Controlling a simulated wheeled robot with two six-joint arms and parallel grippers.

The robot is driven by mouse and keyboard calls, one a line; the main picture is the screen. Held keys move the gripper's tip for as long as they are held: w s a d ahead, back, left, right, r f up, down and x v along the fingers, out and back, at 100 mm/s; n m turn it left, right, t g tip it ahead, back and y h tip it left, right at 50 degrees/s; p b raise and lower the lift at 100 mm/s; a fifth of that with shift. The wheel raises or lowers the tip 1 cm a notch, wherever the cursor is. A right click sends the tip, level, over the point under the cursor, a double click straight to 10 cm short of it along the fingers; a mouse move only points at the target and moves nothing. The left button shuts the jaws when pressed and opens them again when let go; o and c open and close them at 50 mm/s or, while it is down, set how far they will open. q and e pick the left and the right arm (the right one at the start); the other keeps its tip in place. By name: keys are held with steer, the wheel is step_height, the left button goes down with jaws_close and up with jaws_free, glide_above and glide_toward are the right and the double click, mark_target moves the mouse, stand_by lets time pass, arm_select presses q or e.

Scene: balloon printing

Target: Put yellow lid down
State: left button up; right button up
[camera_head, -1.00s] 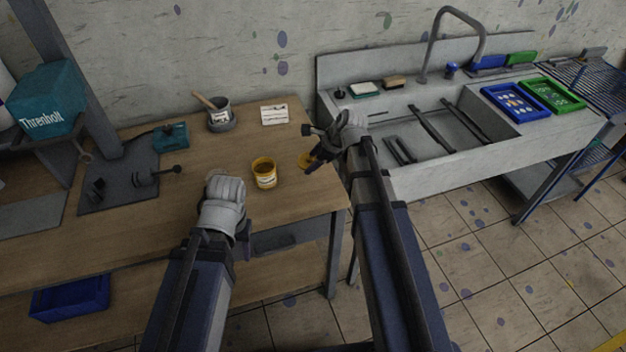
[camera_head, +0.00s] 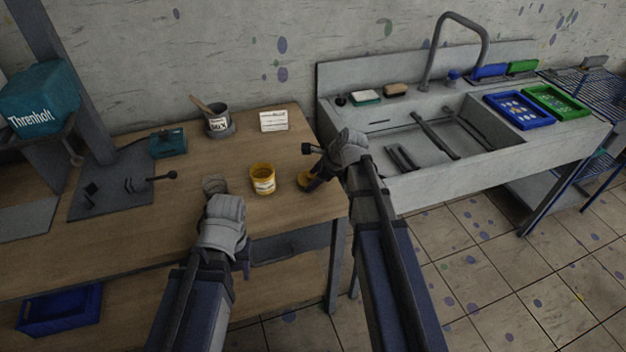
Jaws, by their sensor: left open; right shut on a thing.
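A yellow jar (camera_head: 262,179) with a white label stands upright and uncovered on the wooden table. The yellow lid (camera_head: 304,182) is at the fingertips of my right gripper (camera_head: 313,173), low over the table to the right of the jar. I cannot tell whether the lid touches the tabletop. My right gripper is shut on it, and the fingers hide part of it. My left gripper (camera_head: 214,184) is open and empty to the left of the jar, apart from it.
A grey can with a brush (camera_head: 218,122) and a white card (camera_head: 273,121) stand behind on the table (camera_head: 140,243). A teal tool (camera_head: 167,143) and a dark mat (camera_head: 107,205) are at left. The sink (camera_head: 470,150) is at right.

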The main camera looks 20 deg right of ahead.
steer(key=shift+f+b, duration=0.6)
steer(key=shift+f, duration=0.05)
steer(key=shift+s+r, duration=0.1)
steer(key=o, duration=1.3)
steer(key=shift+s, duration=0.1)
steer(key=shift+r+p, duration=0.4)
steer(key=shift+p, duration=0.2)
steer(key=p+v, duration=1.1)
steer(key=v, duration=0.1)
steer(key=s+a+f+n+g+h, duration=0.1)
steer(key=s+a+n+g+h, duration=0.1)
steer(key=s+a+n, duration=0.6)
steer(key=s+a+f+n+g+h, duration=0.1)
steer(key=s+a+n+g+h, duration=0.2)
steer(key=s+a+n, duration=0.6)
steer(key=n, duration=0.9)
steer(key=shift+a+f+n, duration=0.3)
steer(key=shift+n, duration=0.1)
